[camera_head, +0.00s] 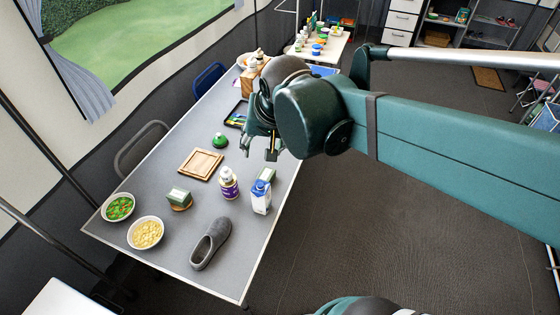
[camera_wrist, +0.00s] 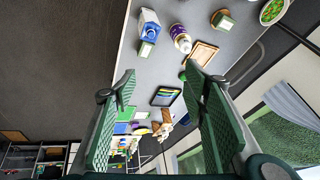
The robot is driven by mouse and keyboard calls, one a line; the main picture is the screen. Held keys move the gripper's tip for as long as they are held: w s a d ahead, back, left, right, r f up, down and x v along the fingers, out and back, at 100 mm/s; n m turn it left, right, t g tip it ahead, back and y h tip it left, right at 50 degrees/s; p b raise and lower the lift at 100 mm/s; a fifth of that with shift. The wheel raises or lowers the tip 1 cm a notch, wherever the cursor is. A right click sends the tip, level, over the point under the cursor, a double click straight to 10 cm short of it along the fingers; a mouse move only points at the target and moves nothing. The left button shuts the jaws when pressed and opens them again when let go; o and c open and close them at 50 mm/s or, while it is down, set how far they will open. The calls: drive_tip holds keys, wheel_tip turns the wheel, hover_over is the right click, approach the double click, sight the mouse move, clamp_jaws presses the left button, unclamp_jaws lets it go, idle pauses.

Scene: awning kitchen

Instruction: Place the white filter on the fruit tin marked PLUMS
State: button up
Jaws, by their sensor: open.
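My gripper (camera_head: 259,145) is open and empty above the right side of the grey table (camera_head: 165,245). In the wrist view its two green fingers (camera_wrist: 158,75) stand wide apart, with nothing between them at close range. I cannot make out a white filter in either view. No tin marked PLUMS can be read; labels are too small. A small green-and-white block-like item (camera_head: 179,196) sits on a round wooden base, and a similar one (camera_head: 267,175) stands beside a blue-and-white carton (camera_head: 260,196). My arm hides part of the table's far end.
A purple-and-white bottle (camera_head: 228,184), wooden board (camera_head: 200,164), green domed item (camera_head: 220,140), grey slipper (camera_head: 210,243) and two bowls (camera_head: 118,207) (camera_head: 146,233) stand on the table. A dark tray (camera_head: 236,115) and bottles lie farther back. The near right corner is clear.

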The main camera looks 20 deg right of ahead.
drive_tip(key=s+d+n+t, duration=0.1)
drive_tip(key=s+n+t, duration=0.1)
drive_tip(key=s+n, duration=0.3)
drive_tip(key=shift+s+d+f, duration=0.25)
drive_tip(key=shift+s+d, duration=0.1)
drive_tip(key=shift+s, duration=1.05)
